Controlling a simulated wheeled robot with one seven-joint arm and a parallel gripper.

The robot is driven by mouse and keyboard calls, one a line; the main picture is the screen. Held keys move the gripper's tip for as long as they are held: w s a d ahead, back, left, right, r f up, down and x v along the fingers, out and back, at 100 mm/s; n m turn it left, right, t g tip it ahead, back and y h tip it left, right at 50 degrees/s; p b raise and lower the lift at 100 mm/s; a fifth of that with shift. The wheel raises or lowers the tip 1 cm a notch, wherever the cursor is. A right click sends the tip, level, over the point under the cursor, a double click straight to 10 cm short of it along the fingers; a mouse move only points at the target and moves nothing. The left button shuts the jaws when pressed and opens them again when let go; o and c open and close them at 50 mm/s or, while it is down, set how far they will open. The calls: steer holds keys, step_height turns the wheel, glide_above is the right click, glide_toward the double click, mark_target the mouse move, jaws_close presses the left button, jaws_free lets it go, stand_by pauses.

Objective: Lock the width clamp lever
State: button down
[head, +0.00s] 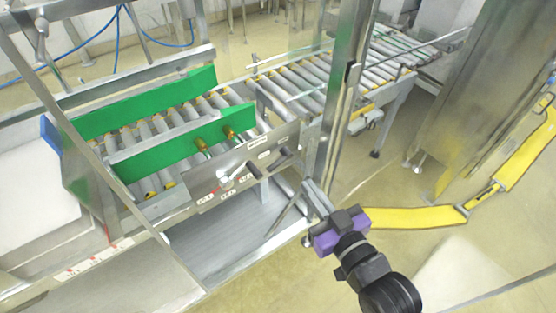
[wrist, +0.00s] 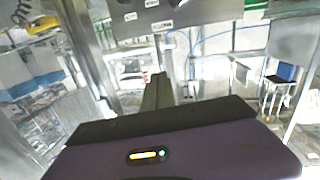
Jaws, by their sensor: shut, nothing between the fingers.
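The side panel (head: 240,170) of the conveyor carries a pale, silvery lever-like part (head: 226,180) with a dark handle (head: 252,166) close to it, and another dark handle (head: 284,153) farther right. I cannot tell for sure which is the width clamp lever, or how it is set. My gripper (head: 308,188), with a purple body, is right of and below these parts, apart from them. Its fingers are together with nothing held. In the wrist view my shut fingers (wrist: 157,92) point away from the camera; the lever is not clearly visible there.
Green side guides (head: 155,157) stand above the rollers. A steel upright post (head: 340,105) rises just behind my gripper. A sloping metal plate (head: 215,235) lies below the panel.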

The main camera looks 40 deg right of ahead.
steer(key=w+d+r+g+p, duration=0.15)
steer(key=w+d, duration=0.35)
steer(key=w, duration=0.7)
step_height(320, 180, down, 8)
steer(key=n+g+y, duration=0.1)
steer(key=n+g, duration=0.1)
steer(key=g, duration=0.2)
steer(key=shift+s+a+r, duration=0.15)
steer(key=shift+a, duration=0.3)
glide_above(278, 165)
steer(key=s+a, duration=0.2)
steer(key=s, duration=0.1)
step_height(278, 165, down, 5)
steer(key=f, duration=0.2)
steer(key=w+f+p, duration=0.1)
steer(key=shift+w+d+f, duration=0.1)
steer(key=shift+d+f, duration=0.05)
steer(key=shift+d, duration=0.2)
steer(key=shift+w+d+f, duration=0.1)
steer(key=shift+f, duration=0.4)
steer(key=shift+f, duration=0.15)
